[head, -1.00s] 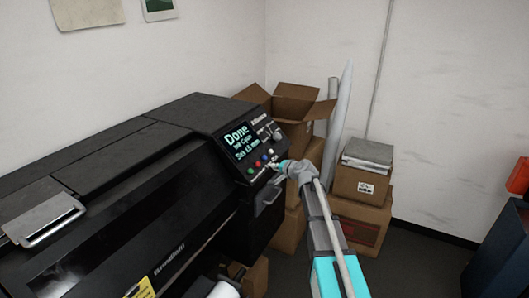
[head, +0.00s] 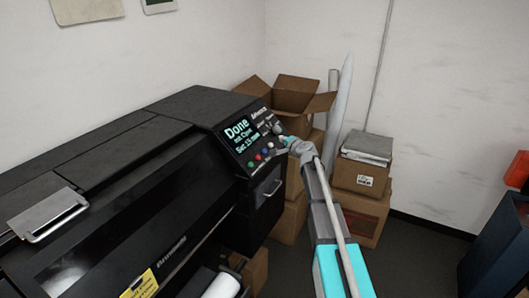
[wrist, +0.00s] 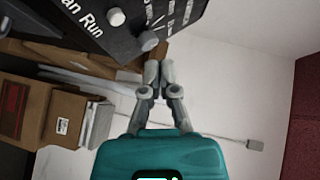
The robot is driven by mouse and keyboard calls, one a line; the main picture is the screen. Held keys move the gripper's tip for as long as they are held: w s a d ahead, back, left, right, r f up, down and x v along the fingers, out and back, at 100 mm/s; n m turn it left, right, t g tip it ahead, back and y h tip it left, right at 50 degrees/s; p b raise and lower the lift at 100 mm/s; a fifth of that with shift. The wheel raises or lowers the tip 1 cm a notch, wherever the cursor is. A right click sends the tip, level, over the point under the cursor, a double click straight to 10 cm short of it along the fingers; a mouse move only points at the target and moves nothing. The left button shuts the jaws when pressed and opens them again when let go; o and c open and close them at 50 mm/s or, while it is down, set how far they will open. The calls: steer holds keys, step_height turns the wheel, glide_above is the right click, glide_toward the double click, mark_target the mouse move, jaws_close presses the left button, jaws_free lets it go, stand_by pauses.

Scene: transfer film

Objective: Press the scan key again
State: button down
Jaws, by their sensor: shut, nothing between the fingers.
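The black printer's control panel (head: 252,134) has a lit screen (head: 238,132) with "Done" in large letters and smaller blurred lines below. Coloured keys, among them a green one (head: 250,165), a red one (head: 257,157) and a blue one (head: 264,152), sit in a row under the screen. In the wrist view a white round key (wrist: 116,17) sits by a label cut off to "an Run", with a grey knob (wrist: 148,40) beside it. My gripper (head: 284,140) is shut and empty at the panel's right edge; its fingertips (wrist: 158,65) are just below the knob, contact unclear.
Cardboard boxes (head: 289,105) and paper rolls (head: 340,110) stand behind and right of the printer. A stack of flat sheets (head: 367,147) lies on another box. A dark blue cabinet (head: 500,245) is at the far right. Open floor lies between.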

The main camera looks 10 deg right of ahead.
steer(key=shift+w+a+f+b, duration=0.6)
steer(key=shift+a+f+b, duration=0.2)
steer(key=shift+f+b, duration=0.2)
steer(key=shift+w+a+f+b, duration=0.55)
steer(key=shift+a+f+b, duration=0.25)
steer(key=shift+f+b, duration=0.15)
steer(key=shift+w+a+f+b, duration=0.6)
steer(key=shift+a+f+b, duration=0.25)
steer(key=shift+f, duration=0.2)
steer(key=shift+w+a+f+b, duration=0.3)
steer(key=shift+a+f+b, duration=0.15)
steer(key=shift+f+b, duration=0.2)
stand_by(0.8)
steer(key=shift+r, duration=0.15)
steer(key=shift+s+d+r+p, duration=0.45)
steer(key=shift+r+p, duration=0.1)
steer(key=shift+p, duration=0.1)
steer(key=shift+d+r, duration=0.1)
stand_by(0.4)
steer(key=s+d+r+p, duration=0.2)
steer(key=r+p, duration=0.1)
steer(key=shift+d+r, duration=0.15)
steer(key=shift+d, duration=0.2)
stand_by(0.8)
